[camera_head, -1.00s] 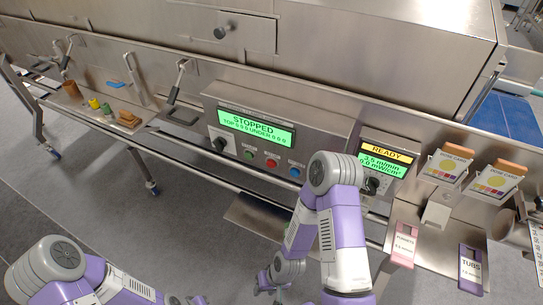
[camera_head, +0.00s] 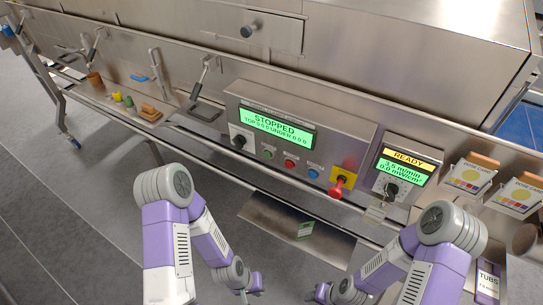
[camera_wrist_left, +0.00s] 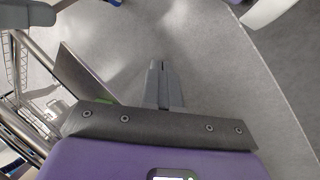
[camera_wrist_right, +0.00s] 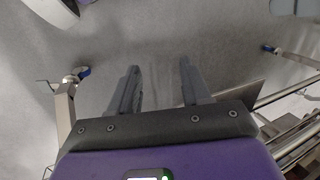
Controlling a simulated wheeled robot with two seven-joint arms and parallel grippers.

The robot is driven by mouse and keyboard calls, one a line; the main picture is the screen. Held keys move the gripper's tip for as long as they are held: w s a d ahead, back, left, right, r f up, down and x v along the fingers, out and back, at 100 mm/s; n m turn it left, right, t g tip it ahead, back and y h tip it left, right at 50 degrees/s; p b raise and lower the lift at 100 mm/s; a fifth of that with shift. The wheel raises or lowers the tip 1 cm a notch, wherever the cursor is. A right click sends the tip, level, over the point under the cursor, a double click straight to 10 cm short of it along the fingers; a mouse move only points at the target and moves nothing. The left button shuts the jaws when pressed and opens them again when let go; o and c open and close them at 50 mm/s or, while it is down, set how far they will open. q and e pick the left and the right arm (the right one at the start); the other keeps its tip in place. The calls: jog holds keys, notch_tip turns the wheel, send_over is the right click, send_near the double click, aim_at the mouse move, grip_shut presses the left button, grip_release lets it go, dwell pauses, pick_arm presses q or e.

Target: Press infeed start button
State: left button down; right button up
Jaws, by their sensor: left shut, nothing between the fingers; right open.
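The infeed control panel (camera_head: 222,110) carries a green display reading STOPPED. Below the display sit a green button (camera_head: 268,153), a red button (camera_head: 289,163) and a blue button (camera_head: 313,173). Their labels are too small to read, but the green one looks like a start button. My left gripper (camera_head: 256,284) is low in front of the panel, below and apart from the buttons. In the left wrist view (camera_wrist_left: 157,66) its fingers are together and empty over the floor. My right gripper (camera_head: 320,292) is also low; the right wrist view (camera_wrist_right: 158,76) shows it open and empty.
A red knob on a yellow plate (camera_head: 343,176) juts out right of the buttons. A second panel (camera_head: 407,165) reads READY. A metal shelf (camera_head: 275,222) hangs below the main panel. Small coloured items and handles line the rail at left. Open floor lies in front.

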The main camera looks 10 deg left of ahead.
aim_at(267, 155)
jog(key=shift+o, duration=1.1)
jog(key=shift+f, duration=0.1)
jog(key=o, duration=0.7)
notch_tip(267, 155, down, 2)
jog(key=b, duration=0.2)
jog(key=shift+f+b, duration=0.2)
jog(key=shift+b, duration=0.1)
jog(key=shift+c, duration=0.2)
pick_arm(q)
jog(key=w+a+r+n+t+y+b, duration=0.1)
jog(key=w+a+r+n+t+y, duration=0.25)
jog(key=w, duration=0.55)
jog(key=w+a+r+n+t+y+b, duration=0.1)
jog(key=w+a+r+n+t+y, duration=0.2)
jog(key=w, duration=0.5)
jog(key=w+r+n+t+y+b, duration=0.1)
jog(key=w+r+n+t+y, duration=0.1)
jog(key=r, duration=0.8)
jog(key=w+r+n+t+y+b, duration=0.2)
jog(key=r+t, duration=0.4)
jog(key=r, duration=0.4)
jog(key=shift+w+a+n+y, duration=0.35)
jog(key=shift+w+n+y, duration=0.3)
jog(key=shift+w+n, duration=0.25)
pick_arm(e)
notch_tip(267, 155, down, 5)
jog(key=shift+f, duration=0.15)
pick_arm(q)
jog(key=w+d, duration=0.3)
jog(key=w, duration=0.5)
